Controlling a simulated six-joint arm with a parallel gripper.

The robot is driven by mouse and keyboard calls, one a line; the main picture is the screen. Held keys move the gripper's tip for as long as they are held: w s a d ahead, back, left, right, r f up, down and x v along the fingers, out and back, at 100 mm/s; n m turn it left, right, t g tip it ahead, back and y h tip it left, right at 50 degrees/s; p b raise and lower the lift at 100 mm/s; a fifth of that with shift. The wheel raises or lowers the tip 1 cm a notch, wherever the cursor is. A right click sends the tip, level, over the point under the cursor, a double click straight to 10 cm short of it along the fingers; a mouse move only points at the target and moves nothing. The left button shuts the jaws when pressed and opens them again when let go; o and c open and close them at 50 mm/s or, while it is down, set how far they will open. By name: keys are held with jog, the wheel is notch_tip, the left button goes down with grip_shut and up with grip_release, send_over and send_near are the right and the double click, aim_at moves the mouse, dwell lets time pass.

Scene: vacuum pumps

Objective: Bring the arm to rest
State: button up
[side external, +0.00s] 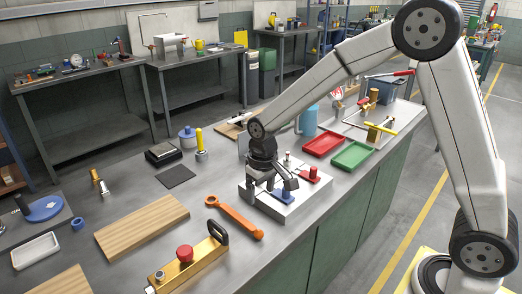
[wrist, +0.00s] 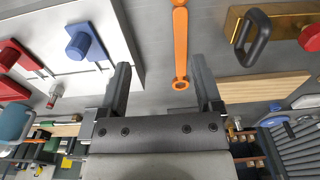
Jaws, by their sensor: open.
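My gripper (side external: 272,178) is at the end of my arm, low over the white block (side external: 277,208) on the grey bench. The block carries a blue knobbed part (side external: 283,195) and a red knobbed part (side external: 309,176). In the wrist view my gripper (wrist: 160,75) has its two dark fingers spread wide with nothing between them. There the white block (wrist: 125,55) is at the upper left, with the blue part (wrist: 86,42) and the red part (wrist: 12,55) on it. I cannot tell the exact height of the fingers above the block.
An orange wrench (side external: 236,218), a brass block with a black handle (side external: 188,267) and a wooden board (side external: 143,224) lie left of my gripper. Red (side external: 323,143) and green (side external: 352,155) trays and a blue mug (side external: 308,121) stand behind right.

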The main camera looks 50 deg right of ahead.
jog(key=s+d+t, duration=0.2)
jog(key=s+d, duration=0.2)
jog(key=s, duration=1.1)
jog(key=shift+f, duration=0.1)
dwell(0.4)
